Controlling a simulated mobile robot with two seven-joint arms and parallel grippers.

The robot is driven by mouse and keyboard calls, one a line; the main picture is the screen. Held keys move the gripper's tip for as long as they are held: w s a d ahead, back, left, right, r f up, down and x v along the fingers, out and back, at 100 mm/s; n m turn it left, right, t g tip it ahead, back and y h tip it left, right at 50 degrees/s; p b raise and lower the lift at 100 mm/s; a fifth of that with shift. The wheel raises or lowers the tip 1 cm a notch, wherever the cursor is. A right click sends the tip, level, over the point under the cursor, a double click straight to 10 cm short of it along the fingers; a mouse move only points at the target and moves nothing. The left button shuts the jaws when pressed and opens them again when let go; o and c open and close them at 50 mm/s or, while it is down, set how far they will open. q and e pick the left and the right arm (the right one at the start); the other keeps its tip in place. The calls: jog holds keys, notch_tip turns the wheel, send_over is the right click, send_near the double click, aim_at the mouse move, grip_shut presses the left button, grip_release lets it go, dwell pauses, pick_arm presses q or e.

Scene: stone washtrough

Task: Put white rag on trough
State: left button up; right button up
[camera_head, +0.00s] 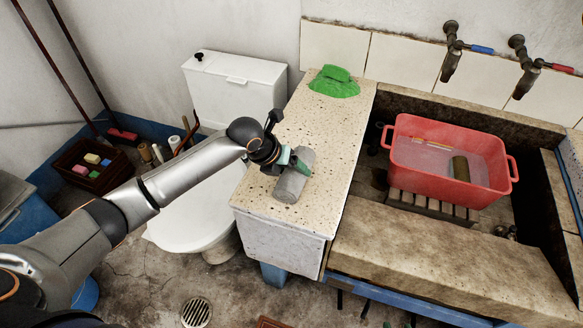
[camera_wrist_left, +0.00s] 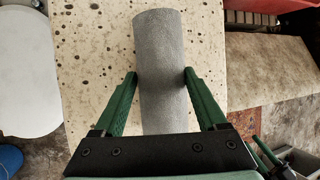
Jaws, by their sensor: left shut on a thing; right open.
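A grey-white rolled cloth, which looks like the white rag (camera_head: 291,180), is at the near end of the speckled stone top. My left gripper (camera_head: 284,163) is shut on it. In the left wrist view the roll (camera_wrist_left: 160,75) stands out between the two green fingers (camera_wrist_left: 160,80). Whether it touches the stone top is not clear. The stone trough (camera_head: 440,240) is to the right, with a wide front ledge. Part of my right gripper (camera_wrist_left: 256,142) seems to show at the lower right of the left wrist view, away from the rag.
A green cloth (camera_head: 334,83) lies at the far end of the speckled top (camera_head: 335,130). A red basin (camera_head: 417,172) stands in the trough under two taps (camera_head: 452,60). A white toilet (camera_head: 235,90) is on the left. The trough's front ledge is clear.

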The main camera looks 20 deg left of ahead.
pick_arm(q)
jog(key=shift+f, duration=0.1)
jog(key=o, duration=1.5)
jog(key=v, duration=1.2)
jog(key=shift+p, duration=0.4)
